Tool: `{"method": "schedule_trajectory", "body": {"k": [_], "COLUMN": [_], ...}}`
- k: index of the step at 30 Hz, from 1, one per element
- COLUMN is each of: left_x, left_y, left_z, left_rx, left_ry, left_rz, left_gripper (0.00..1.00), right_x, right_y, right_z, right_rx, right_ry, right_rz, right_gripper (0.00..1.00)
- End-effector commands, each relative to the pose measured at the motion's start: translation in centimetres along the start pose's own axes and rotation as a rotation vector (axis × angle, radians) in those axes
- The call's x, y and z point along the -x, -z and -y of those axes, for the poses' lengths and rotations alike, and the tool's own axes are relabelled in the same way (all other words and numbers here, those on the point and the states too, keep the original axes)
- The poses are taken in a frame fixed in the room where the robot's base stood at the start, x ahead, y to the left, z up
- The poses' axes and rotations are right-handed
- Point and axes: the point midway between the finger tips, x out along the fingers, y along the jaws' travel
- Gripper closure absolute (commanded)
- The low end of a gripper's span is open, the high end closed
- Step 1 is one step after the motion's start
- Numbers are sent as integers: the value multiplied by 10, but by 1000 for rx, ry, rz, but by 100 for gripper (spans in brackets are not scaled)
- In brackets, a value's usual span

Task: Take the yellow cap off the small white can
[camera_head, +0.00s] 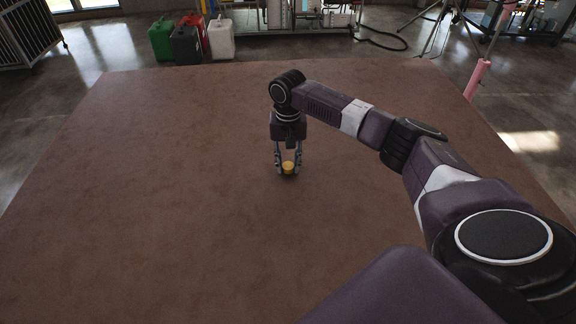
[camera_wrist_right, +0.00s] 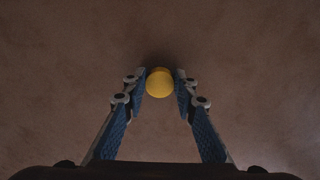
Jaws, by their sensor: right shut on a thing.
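The yellow cap (camera_head: 288,166) is a small round piece between the fingertips of my right gripper (camera_head: 288,170), just above or at the brown surface. In the right wrist view the cap (camera_wrist_right: 159,84) sits between the two fingertips (camera_wrist_right: 160,85), seen from above. The right gripper points down and is shut on the cap. No white part of the small can shows in either view; whether it is under the cap is hidden. My left gripper is not in view.
The wide brown surface (camera_head: 150,210) around the gripper is bare. Beyond its far edge stand green (camera_head: 162,38), dark (camera_head: 186,45), red and white (camera_head: 221,37) canisters. A pink post (camera_head: 477,78), a tripod and a black hose (camera_head: 385,40) are at the far right.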

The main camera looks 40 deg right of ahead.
Motion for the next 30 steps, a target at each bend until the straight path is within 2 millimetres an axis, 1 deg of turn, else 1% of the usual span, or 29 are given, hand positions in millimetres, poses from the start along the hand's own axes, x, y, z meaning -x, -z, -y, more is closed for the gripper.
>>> {"method": "schedule_trajectory", "body": {"k": [1, 3, 14, 15, 19, 27, 30], "left_x": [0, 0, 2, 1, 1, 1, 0], "left_y": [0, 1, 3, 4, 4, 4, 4], "left_z": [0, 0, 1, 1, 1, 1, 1], "left_rx": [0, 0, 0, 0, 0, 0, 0], "left_ry": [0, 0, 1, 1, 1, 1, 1], "left_rz": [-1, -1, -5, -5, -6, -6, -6], "left_gripper": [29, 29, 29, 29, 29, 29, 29], "right_x": [-5, -9, -12, -12, -12, -11, -5], "right_y": [0, 0, 0, 0, 0, 0, 1], "right_z": [0, 0, 1, 1, 1, 0, 1], "right_rx": [0, 1, 1, 1, 1, 1, 1], "right_ry": [1, 1, 1, 1, 1, 1, 3], "right_rz": [0, -1, -1, -1, -1, -2, -3], "right_gripper": [100, 100, 100, 71, 56, 56, 56]}}
